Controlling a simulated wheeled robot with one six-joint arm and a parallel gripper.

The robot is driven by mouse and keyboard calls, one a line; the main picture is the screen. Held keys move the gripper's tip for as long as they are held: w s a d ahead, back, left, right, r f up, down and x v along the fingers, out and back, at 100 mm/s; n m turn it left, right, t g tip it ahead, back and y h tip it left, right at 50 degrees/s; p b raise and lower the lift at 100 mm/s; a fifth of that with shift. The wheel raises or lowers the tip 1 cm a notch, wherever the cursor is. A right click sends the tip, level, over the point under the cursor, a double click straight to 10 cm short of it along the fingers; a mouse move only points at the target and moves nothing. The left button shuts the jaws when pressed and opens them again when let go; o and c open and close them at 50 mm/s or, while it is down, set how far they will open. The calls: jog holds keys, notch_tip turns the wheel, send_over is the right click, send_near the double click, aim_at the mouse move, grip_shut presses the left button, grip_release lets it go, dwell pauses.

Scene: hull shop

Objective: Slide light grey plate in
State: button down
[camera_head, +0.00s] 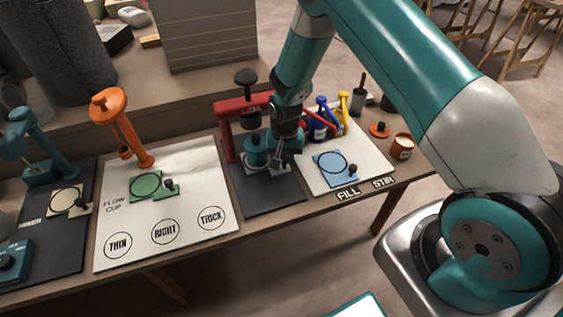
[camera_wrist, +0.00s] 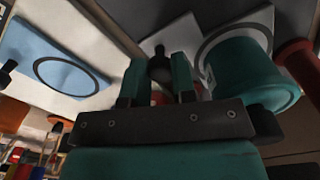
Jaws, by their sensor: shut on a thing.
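The light grey plate (camera_head: 281,169) lies on a dark mat (camera_head: 268,197) under the red press frame (camera_head: 226,132) in the head view. It also shows in the wrist view (camera_wrist: 178,38), with part of a dark ring beside a teal pot (camera_wrist: 250,82). The pot (camera_head: 257,153) stands over the ringed end of the plate and hides part of it. My gripper (camera_head: 281,158) is at the plate's near right end. In the wrist view my gripper (camera_wrist: 158,82) is shut on the plate's dark knob (camera_wrist: 160,66).
To the right, a blue plate (camera_head: 330,168) with a knob lies on a white board with blue and yellow items behind it. To the left, a white board (camera_head: 200,215) holds a green plate (camera_head: 147,184) and an orange stand (camera_head: 125,130). The mat's front is clear.

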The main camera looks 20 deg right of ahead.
jog(key=c, duration=0.9)
grip_release()
jog(key=shift+c, duration=0.2)
notch_tip(320, 180, up, 18)
jog(key=shift+f+p, duration=0.25)
jog(key=shift+p, duration=0.05)
